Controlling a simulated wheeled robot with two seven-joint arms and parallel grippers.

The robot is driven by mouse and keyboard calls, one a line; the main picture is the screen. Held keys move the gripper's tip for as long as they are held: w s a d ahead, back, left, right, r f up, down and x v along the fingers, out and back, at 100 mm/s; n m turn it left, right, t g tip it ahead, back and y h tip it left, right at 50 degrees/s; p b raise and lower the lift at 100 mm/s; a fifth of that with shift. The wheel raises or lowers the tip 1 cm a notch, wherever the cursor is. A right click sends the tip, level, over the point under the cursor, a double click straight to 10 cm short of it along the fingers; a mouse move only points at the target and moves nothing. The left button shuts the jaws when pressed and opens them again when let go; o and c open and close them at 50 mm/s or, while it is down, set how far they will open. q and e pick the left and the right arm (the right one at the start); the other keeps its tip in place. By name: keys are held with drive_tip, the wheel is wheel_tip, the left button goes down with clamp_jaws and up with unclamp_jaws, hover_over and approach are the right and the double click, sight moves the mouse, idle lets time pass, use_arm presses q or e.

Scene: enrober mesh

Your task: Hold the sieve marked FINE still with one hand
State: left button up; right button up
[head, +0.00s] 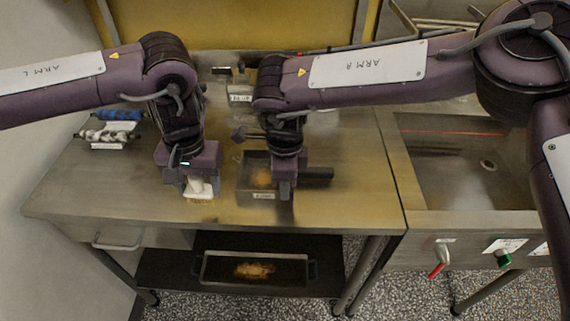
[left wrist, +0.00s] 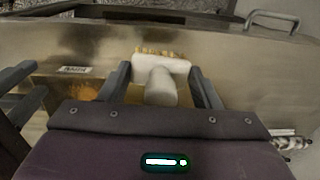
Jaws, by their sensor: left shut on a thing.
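A dark square sieve (head: 244,190) sits on the steel table with orange-brown crumbs in it. Its front label is too small to read, so I cannot tell whether it says FINE. A dark handle (head: 318,173) sticks out at its right. My right gripper (head: 286,190) is down at the sieve's right side and hides part of it; whether its fingers grip the edge or handle is unclear. My left gripper (head: 197,186) is shut on a white brush (head: 199,190) with tan bristles, left of the sieve. The brush (left wrist: 160,80) shows between the fingers in the left wrist view.
Another labelled dark item (head: 240,95) stands behind, partly hidden by my arms. Blue and white rollers (head: 118,115) lie at the back left. A tray (head: 210,270) with crumbs is on the lower shelf. A sink (head: 460,175) is at the right. The table's front left is clear.

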drive_tip(key=shift+f, duration=1.45)
clamp_jaws()
